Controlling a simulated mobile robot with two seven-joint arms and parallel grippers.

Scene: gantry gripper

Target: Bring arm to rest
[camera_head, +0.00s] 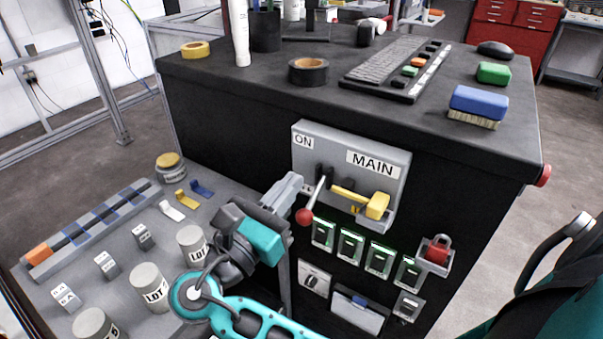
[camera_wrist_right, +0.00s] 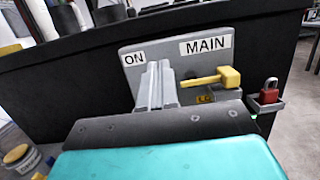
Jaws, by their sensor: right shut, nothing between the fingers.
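My right gripper (camera_head: 289,186) is shut and empty in front of the black cabinet. Its fingers point at the left part of the grey MAIN switch panel (camera_head: 379,145), close to the lever with a red knob (camera_head: 304,216). I cannot tell whether they touch. In the right wrist view the closed fingers (camera_wrist_right: 157,80) stand in front of the panel (camera_wrist_right: 215,62), below the ON label, and the red knob is hidden. A yellow handle (camera_head: 376,204) sits right of the lever; it also shows in the wrist view (camera_wrist_right: 228,77). My left gripper is not in view.
Below the panel are several green-lit modules (camera_head: 351,246) and a red padlock (camera_head: 437,249). Left of my arm, a grey bench (camera_head: 125,262) carries several labelled weights and a slotted rail (camera_head: 92,226). The cabinet top holds tape (camera_head: 308,70), a keyboard (camera_head: 385,62) and a brush (camera_head: 478,103).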

